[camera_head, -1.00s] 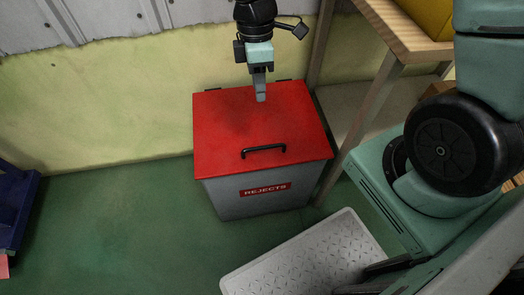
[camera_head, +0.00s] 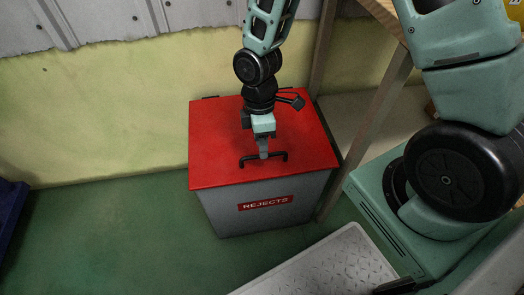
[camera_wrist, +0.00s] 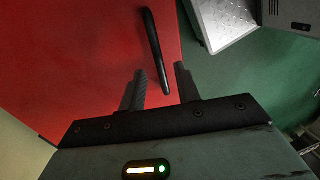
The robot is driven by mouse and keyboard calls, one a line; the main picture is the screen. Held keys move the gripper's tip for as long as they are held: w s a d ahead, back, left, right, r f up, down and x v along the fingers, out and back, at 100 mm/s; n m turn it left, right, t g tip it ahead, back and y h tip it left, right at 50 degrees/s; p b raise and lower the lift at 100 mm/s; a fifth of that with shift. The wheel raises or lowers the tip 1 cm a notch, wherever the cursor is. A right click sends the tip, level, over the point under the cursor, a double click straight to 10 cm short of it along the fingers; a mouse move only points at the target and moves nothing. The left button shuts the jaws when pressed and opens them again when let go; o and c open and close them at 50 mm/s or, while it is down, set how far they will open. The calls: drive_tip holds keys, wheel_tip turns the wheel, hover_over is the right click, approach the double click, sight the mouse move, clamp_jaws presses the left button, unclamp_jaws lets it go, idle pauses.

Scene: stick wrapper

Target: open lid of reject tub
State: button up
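The reject tub (camera_head: 262,206) is a grey bin with a red "REJECTS" label on its front. Its red lid (camera_head: 215,150) is shut flat on top and has a black bar handle (camera_head: 278,155) near the front edge. My gripper (camera_head: 263,156) points down over the middle of the handle. In the wrist view my gripper (camera_wrist: 160,70) has its two fingers apart, with one end of the handle (camera_wrist: 152,42) lined up in the gap. I cannot tell whether the fingers reach down around the bar.
A wall stands close behind the tub. A wooden table's leg (camera_head: 372,130) rises just right of it. A grey tread-plate platform (camera_head: 335,268) lies in front on the right. Green floor (camera_head: 110,235) is clear on the left, up to a dark blue object (camera_head: 10,215).

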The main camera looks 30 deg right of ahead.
drive_tip(key=shift+s+f, duration=0.15)
drive_tip(key=shift+f, duration=0.75)
clamp_jaws()
drive_tip(key=shift+r, duration=0.2)
